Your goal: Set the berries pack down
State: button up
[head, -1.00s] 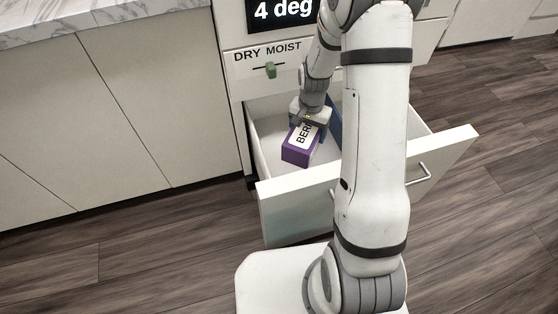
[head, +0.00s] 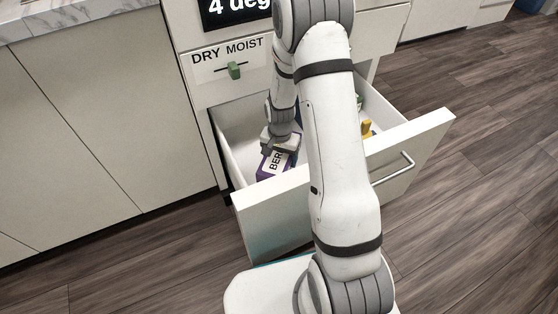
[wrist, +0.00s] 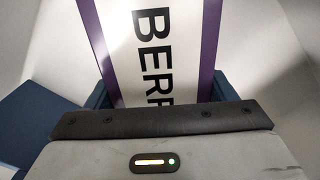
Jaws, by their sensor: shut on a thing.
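The berries pack (head: 264,165) is a purple box with a white label reading "BER". It is inside the open drawer (head: 271,206), at its left part. My gripper (head: 279,149) is shut on the pack from above. In the wrist view the pack (wrist: 158,45) fills the upper middle, with its label facing the camera, between my blue fingers (wrist: 158,97). Whether the pack's underside touches the drawer floor is hidden by the drawer front.
A blue divider (wrist: 40,125) shows beside the pack. A yellow thing (head: 366,128) lies in the drawer's right part, partly behind my arm. Above are a DRY/MOIST panel with a green slider (head: 234,70) and a temperature display (head: 236,8). White drawer walls stand close around.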

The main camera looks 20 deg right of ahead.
jog(key=shift+f, duration=0.35)
jog(key=shift+f, duration=0.2)
jog(key=o, duration=1.4)
jog(key=shift+o, duration=0.2)
